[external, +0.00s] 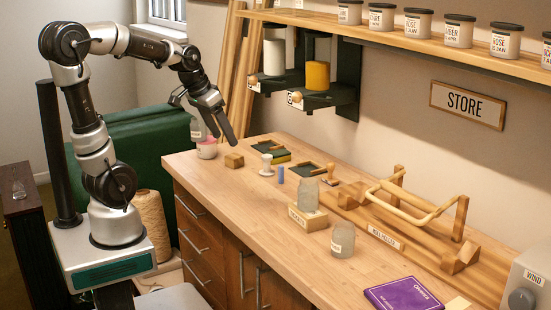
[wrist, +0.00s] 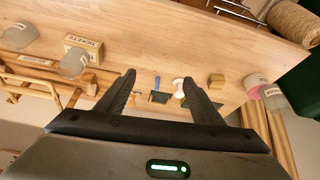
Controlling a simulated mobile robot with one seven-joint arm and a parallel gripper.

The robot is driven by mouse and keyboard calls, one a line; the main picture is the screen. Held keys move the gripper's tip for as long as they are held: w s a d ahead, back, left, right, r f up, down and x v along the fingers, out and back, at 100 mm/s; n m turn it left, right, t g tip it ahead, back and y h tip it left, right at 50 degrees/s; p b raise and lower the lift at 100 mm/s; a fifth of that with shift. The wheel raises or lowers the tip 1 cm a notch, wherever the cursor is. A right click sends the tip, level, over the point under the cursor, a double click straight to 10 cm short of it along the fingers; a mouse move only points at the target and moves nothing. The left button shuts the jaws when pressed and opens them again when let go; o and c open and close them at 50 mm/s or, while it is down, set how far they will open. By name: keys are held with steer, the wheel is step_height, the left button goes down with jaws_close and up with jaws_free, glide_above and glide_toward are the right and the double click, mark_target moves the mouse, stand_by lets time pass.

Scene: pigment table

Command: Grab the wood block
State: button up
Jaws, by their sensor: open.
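The wood block (external: 234,160) is a small tan cube on the far left end of the wooden table, beside a pink-lidded jar. In the wrist view the wood block (wrist: 216,80) lies right of the right fingertip, near the table edge. My gripper (external: 205,118) hangs above the table's far end, above and left of the block in the external view. In the wrist view my gripper (wrist: 160,77) has its two dark fingers spread apart with nothing held between them. The block is not between the fingers.
The pink jar (external: 207,149) stands close to the block. A white cup (external: 267,164), blue cylinder (external: 281,175) and dark trays (external: 307,169) stand to its right. Glass jars (external: 342,240), a wooden rack (external: 420,210) and a purple book (external: 403,295) lie nearer. The table's front-left strip (external: 240,205) is clear.

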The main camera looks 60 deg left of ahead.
steer(key=w+a+r+n+p, duration=0.1)
steer(key=w+a+p, duration=0.3)
steer(key=a, duration=0.6)
steer(key=p, duration=0.2)
glide_toward(230, 157)
steer(key=shift+n+g+y, duration=0.4)
steer(key=f, duration=0.1)
steer(key=w+f, duration=0.2)
steer(key=f, duration=0.1)
steer(key=shift+w+d, duration=0.15)
steer(key=shift+d, duration=0.15)
steer(key=shift+p+x, duration=0.3)
steer(key=shift+x, duration=2.65)
steer(key=shift+a+r, duration=0.1)
steer(key=shift+a, duration=0.1)
steer(key=c, duration=1.2)
